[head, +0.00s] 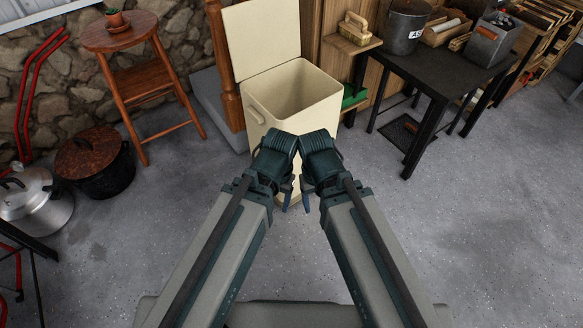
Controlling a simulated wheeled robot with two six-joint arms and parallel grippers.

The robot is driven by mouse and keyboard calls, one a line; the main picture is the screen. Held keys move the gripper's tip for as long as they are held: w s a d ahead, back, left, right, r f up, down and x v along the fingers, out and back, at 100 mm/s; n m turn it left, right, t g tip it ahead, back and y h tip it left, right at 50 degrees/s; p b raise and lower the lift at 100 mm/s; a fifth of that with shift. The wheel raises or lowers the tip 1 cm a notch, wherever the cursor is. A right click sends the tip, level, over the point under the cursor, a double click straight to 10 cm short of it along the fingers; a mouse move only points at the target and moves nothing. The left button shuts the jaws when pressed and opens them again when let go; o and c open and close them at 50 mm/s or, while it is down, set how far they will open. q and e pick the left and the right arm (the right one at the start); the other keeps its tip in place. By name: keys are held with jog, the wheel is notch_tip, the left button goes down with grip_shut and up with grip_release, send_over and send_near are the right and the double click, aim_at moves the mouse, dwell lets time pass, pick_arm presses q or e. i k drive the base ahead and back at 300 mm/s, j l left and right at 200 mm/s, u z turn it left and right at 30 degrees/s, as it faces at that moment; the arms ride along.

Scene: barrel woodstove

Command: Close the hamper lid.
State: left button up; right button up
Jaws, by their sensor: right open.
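The cream hamper (318,112) stands on the floor ahead of me, upright, with its inside visible. Its lid (262,36) is open and stands up at the back left of the box. My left gripper (286,199) and my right gripper (306,200) are close together in front of the hamper, pointing down. They hide part of its lower front. The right gripper is open and empty. The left gripper's fingers are mostly hidden by its wrist, so its opening is unclear.
A wooden stool (139,65) with a potted plant stands at the left. A black pot (97,174) and a silver pot (31,203) are at the far left. A dark table (436,71) with a bucket (402,30) is at the right.

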aim_at(261, 35)
jog(key=i+j, duration=0.25)
jog(key=j, duration=0.15)
jog(key=i+j, duration=0.2)
jog(key=j, duration=0.15)
jog(key=i+j, duration=0.25)
jog(key=j, duration=0.15)
jog(key=i+j, duration=0.25)
jog(key=j, duration=0.15)
